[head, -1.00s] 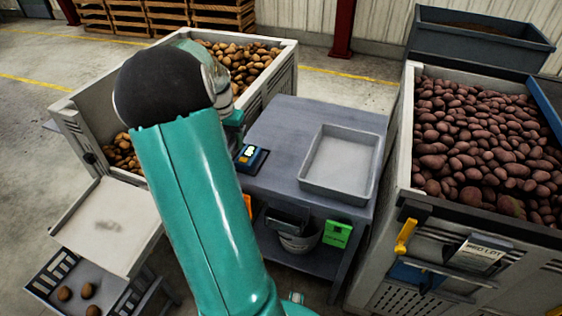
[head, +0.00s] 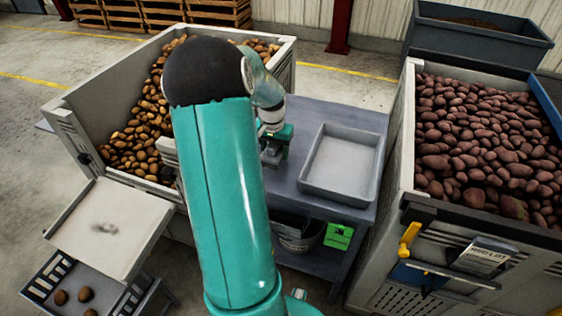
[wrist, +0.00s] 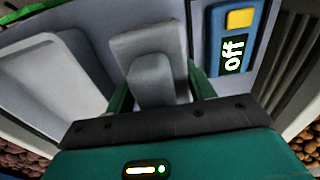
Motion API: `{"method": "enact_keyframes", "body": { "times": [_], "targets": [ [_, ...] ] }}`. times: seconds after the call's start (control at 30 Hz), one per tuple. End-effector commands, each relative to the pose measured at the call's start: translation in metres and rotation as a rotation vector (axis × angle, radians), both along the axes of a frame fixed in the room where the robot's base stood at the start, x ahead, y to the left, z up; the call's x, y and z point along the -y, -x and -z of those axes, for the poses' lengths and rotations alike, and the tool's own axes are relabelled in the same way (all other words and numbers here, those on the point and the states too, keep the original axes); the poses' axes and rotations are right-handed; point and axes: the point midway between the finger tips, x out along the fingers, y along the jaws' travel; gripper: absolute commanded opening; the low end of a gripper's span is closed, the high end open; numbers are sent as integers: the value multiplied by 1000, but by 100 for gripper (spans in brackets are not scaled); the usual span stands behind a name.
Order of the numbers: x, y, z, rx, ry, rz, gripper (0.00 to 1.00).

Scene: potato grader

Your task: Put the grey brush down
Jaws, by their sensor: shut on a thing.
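My gripper (head: 275,148) is over the grey table (head: 290,192), left of the shallow grey tray (head: 312,195). In the wrist view, my gripper (wrist: 160,95) is shut on the grey brush (wrist: 148,48), a blocky grey thing between its green fingers. The brush is low over the table top; I cannot tell whether it touches the surface. In the head view the gripper and arm mostly hide it.
In the wrist view, a blue device (wrist: 232,45) reading "off" lies right of the brush, and the tray (wrist: 45,90) left. A crate of yellow potatoes (head: 75,130) stands left, a bin of red potatoes (head: 405,130) right. Bare table lies around the brush.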

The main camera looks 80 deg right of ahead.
Motion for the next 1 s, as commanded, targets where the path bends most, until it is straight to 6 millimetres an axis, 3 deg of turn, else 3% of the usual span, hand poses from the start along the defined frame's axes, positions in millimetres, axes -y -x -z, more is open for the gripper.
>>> {"method": "enact_keyframes", "body": {
  "times": [0.3,0.5,0.9,0.93,1.0],
  "targets": [
    [8,20,26,0,0,3,18],
    [8,18,53,0,1,2,18],
    [8,17,57,1,1,1,18],
    [8,17,57,1,1,1,60],
    [8,17,57,1,1,1,74]
  ]
}}
